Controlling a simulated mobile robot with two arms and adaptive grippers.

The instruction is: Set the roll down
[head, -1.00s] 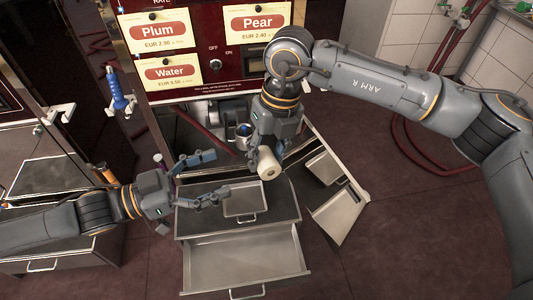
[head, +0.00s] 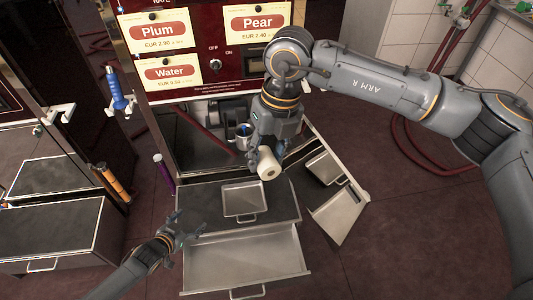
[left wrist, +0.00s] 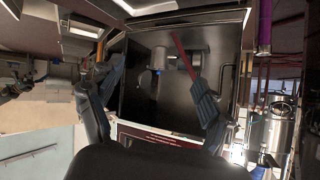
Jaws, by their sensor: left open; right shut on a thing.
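A white paper roll (head: 268,167) with a small hole in its end is held in the air by my right gripper (head: 262,155). My right gripper is shut on it, in front of the machine and above the back right of the dark counter top (head: 276,191). The roll is tilted, with one end facing me, and appears clear of the counter. My left gripper (head: 188,222) is open and empty at the counter's front left corner. In the left wrist view its two fingers (left wrist: 160,90) are spread apart with nothing between them.
A small metal tray (head: 243,216) sits mid-counter. Below it, an open metal drawer (head: 240,262) juts forward. A blue-handled nozzle (head: 116,90) and orange (head: 112,182) and purple (head: 163,172) tubes stand left. Bare counter lies around the tray.

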